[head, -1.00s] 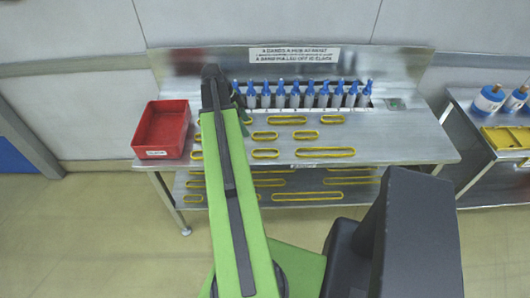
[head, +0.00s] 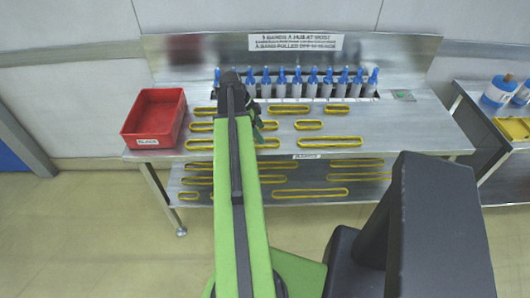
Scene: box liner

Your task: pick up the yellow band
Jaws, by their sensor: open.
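Several yellow bands lie flat on the metal bench top (head: 420,143). They differ in length: a long one at the front right (head: 330,142), a short one in the middle (head: 308,125), others at the back (head: 289,109) and left of my arm (head: 199,145). I cannot tell which one the task means. My gripper (head: 257,131) is open, at the far end of my green arm, over the bench's left-middle part near two bands. My arm partly hides it, and its fingertips are too small to make out. I see no band held in it.
A red bin (head: 153,142) stands at the bench's left end. A row of blue-topped grey cylinders (head: 312,84) lines the back, below a sign (head: 296,42). A lower shelf (head: 400,189) holds more yellow bands. Another table with bottles (head: 499,91) and a yellow tray (head: 514,127) is at right.

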